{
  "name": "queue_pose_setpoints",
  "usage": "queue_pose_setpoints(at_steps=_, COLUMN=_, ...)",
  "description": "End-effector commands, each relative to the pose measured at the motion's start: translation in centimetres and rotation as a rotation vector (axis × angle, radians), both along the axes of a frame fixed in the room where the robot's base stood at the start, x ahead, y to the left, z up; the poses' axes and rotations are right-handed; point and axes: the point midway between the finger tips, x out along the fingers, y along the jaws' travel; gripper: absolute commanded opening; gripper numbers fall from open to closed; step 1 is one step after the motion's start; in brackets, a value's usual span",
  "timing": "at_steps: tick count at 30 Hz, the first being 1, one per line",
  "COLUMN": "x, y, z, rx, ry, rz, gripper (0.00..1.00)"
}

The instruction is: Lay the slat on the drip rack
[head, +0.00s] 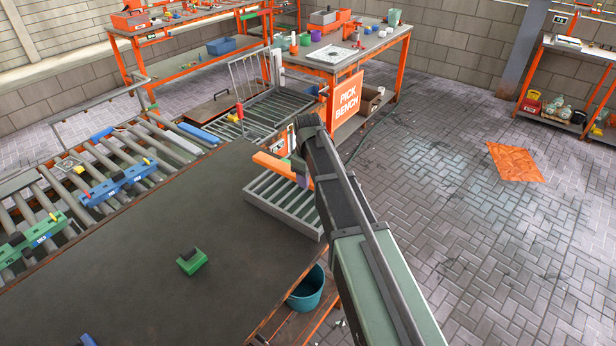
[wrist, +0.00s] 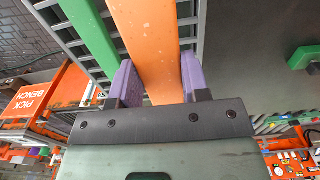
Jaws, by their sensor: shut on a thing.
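An orange slat (head: 273,165) is held in my gripper (head: 302,178), seen from behind the arm. In the wrist view the purple fingers of my gripper (wrist: 158,80) are shut on both sides of the orange slat (wrist: 152,35). The grey drip rack (head: 284,222), with parallel bars, sits at the far right edge of the dark table. The orange slat is over the rack's far part; I cannot tell whether it touches the bars. Rack bars also show in the wrist view (wrist: 68,38). A green slat (wrist: 92,38) lies beside the orange one, largely hidden in the head view.
The dark table (head: 130,235) is mostly clear, with a green block (head: 192,261) on it. A roller conveyor (head: 110,165) with blue and green pieces runs along the left. A teal bucket (head: 307,288) stands below the table's right edge. A pick bench (head: 345,45) is behind.

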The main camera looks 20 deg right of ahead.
Motion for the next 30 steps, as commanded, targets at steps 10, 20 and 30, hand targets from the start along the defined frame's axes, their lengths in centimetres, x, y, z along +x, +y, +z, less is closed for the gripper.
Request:
queue_pose_setpoints(at_steps=10, x=0.0, y=0.0, z=-3.8, rx=0.0, ry=0.0, rz=-0.002, gripper=0.13)
queue_pose_setpoints(at_steps=20, x=0.0, y=0.0, z=-8.4, rx=0.0, ry=0.0, rz=-0.002, gripper=0.13)
queue_pose_setpoints(at_steps=30, x=0.0, y=0.0, z=-8.6, rx=0.0, ry=0.0, rz=-0.002, gripper=0.13)
